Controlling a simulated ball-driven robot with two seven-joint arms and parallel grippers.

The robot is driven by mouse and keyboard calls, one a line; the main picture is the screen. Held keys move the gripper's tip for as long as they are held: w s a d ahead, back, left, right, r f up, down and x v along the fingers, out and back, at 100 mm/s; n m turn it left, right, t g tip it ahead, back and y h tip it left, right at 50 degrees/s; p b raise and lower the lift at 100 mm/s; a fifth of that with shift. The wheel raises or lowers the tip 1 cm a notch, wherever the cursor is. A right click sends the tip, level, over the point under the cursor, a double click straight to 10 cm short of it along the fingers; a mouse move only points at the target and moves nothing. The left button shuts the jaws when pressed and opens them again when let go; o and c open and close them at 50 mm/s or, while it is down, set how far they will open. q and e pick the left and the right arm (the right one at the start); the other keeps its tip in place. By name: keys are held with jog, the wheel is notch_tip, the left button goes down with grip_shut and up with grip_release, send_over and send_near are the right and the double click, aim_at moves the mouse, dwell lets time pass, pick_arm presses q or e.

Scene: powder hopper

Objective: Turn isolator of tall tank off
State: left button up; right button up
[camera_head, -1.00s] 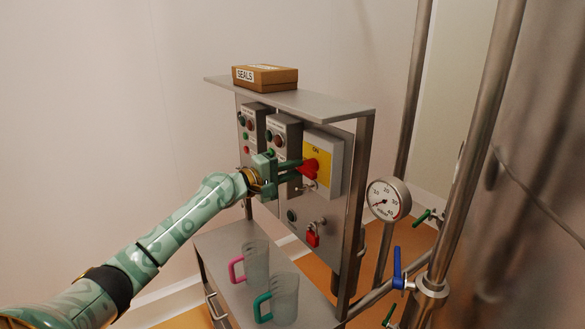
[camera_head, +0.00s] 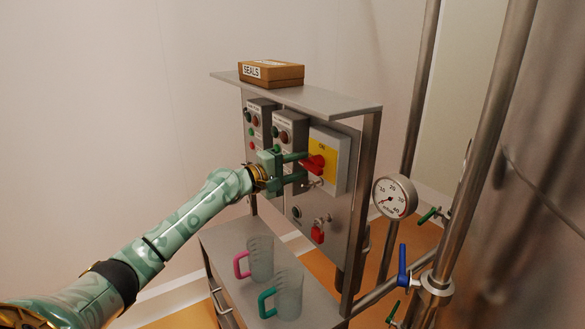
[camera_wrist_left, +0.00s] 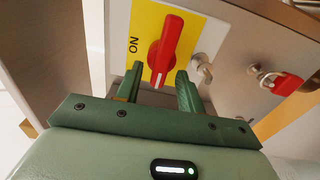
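The isolator is a grey box with a yellow plate (camera_head: 321,147) marked ON and a red rotary handle (camera_head: 315,165), on the right of the upright control panel. My left gripper (camera_head: 304,168) is open in front of it. In the left wrist view the red handle (camera_wrist_left: 166,45) lies lengthwise up the picture, its near end between the open green fingers (camera_wrist_left: 159,75). A gap shows on both sides, so I see no grip on it. ON reads sideways to the left of the handle there. My right gripper is not in view.
A red padlock (camera_head: 318,232) hangs below the isolator. Push-button boxes (camera_head: 290,132) stand left of it. A SEALS box (camera_head: 271,73) lies on the top shelf. Pink-handled (camera_head: 260,260) and teal-handled (camera_head: 288,295) jugs stand below. A gauge (camera_head: 395,197) and pipes are at right.

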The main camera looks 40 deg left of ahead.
pick_arm(q)
jog(key=b+v, duration=0.6)
jog(key=v, duration=1)
jog(key=shift+s, duration=0.2)
jog(key=shift+a, duration=0.1)
